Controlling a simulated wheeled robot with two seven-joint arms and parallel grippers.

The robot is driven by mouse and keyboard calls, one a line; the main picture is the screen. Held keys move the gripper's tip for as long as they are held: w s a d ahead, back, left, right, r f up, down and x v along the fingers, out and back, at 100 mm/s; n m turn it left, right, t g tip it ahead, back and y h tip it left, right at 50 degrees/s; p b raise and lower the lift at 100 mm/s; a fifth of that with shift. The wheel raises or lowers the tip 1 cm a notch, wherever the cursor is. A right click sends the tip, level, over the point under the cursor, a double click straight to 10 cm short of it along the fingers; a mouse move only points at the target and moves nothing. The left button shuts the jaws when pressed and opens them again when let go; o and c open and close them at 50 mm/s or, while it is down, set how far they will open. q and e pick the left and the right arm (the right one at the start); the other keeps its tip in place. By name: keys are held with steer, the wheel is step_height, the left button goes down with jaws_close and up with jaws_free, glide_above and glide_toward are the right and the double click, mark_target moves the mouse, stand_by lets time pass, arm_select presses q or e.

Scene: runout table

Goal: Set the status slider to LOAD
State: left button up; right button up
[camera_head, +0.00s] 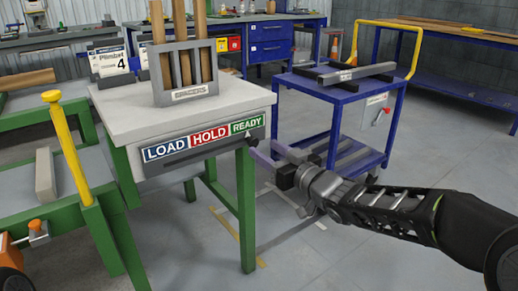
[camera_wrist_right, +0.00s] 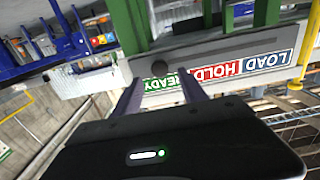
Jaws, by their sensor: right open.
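The status strip (camera_head: 202,136) runs along the front edge of the small table, with blue LOAD at the left, red HOLD in the middle and green READY at the right. A dark slider knob (camera_head: 250,143) sits below the strip at the READY end. My right gripper (camera_head: 270,153) is open just to the right of the knob. In the right wrist view the strip shows upside down, and the round black knob (camera_wrist_right: 160,68) appears just beyond and between the fingertips (camera_wrist_right: 160,86). Contact cannot be told. My left gripper is out of view.
A yellow post (camera_head: 70,150) rises at the left. A blue cart (camera_head: 345,97) stands behind my right arm. The floor in front of the table is clear.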

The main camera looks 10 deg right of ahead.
mark_target(255, 143)
steer(key=shift+b+x, duration=0.4)
steer(key=shift+x, duration=1.55)
jaws_close()
